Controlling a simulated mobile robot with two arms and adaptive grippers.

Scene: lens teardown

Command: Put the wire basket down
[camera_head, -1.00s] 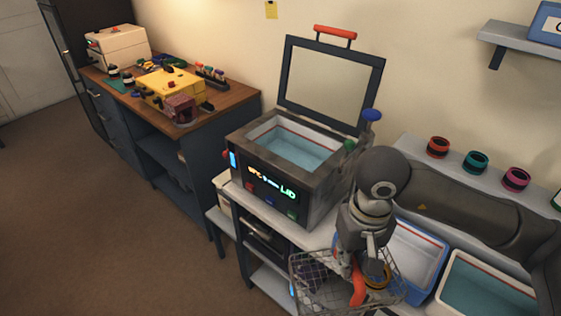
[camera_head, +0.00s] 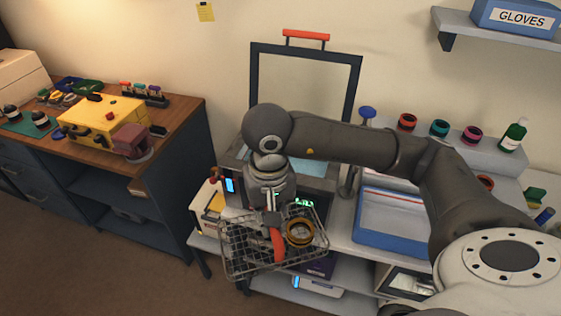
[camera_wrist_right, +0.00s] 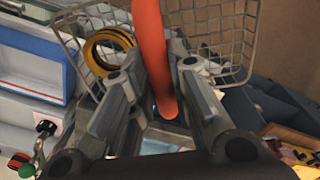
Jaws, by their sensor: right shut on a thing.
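The wire basket (camera_head: 240,262) is a grey mesh basket with a red handle (camera_head: 278,245). It hangs in front of the cleaner, over the bench's front edge. My right gripper (camera_head: 272,218) is shut on the red handle; in the wrist view the gripper (camera_wrist_right: 158,62) has its fingers on both sides of the handle. A yellow-and-black ring (camera_head: 300,232) is in the basket and also shows in the wrist view (camera_wrist_right: 104,48). No surface is clearly seen touching the basket's underside. My left gripper is out of view.
The cleaner with its lid (camera_head: 305,92) raised is partly hidden behind my right arm. A blue-rimmed tray (camera_head: 392,238) stands on the bench to its right. Colored rings line the back ledge. A wooden workbench (camera_head: 185,112) with a yellow device (camera_head: 100,122) is at left.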

